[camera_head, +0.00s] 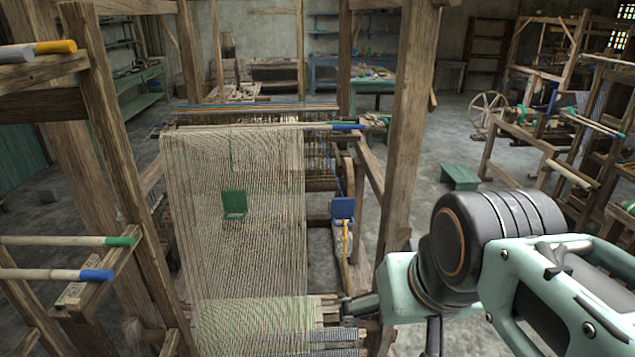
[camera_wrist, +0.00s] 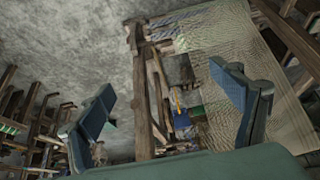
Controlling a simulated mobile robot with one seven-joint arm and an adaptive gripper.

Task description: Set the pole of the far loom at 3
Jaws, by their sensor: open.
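A wooden loom with a pale thread sheet (camera_head: 240,215) stands in the middle of the head view. A pale pole with a blue end (camera_head: 347,127) lies across the top of the sheet. Another loom (camera_head: 575,115) stands at the back right, with pale poles with green ends (camera_head: 600,122). I cannot tell which is the far loom, and no number 3 is readable. My arm comes in from the right, its end low beside the thread sheet. In the wrist view my gripper (camera_wrist: 172,102) is open, its blue-padded fingers wide apart, with nothing held between them.
Upright wooden posts (camera_head: 405,120) stand close to my arm. At left, a frame carries poles with green (camera_head: 120,241), blue (camera_head: 97,275) and yellow (camera_head: 55,47) ends. A green bench (camera_head: 460,177) stands on open grey floor at right. A spinning wheel (camera_head: 489,113) stands behind.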

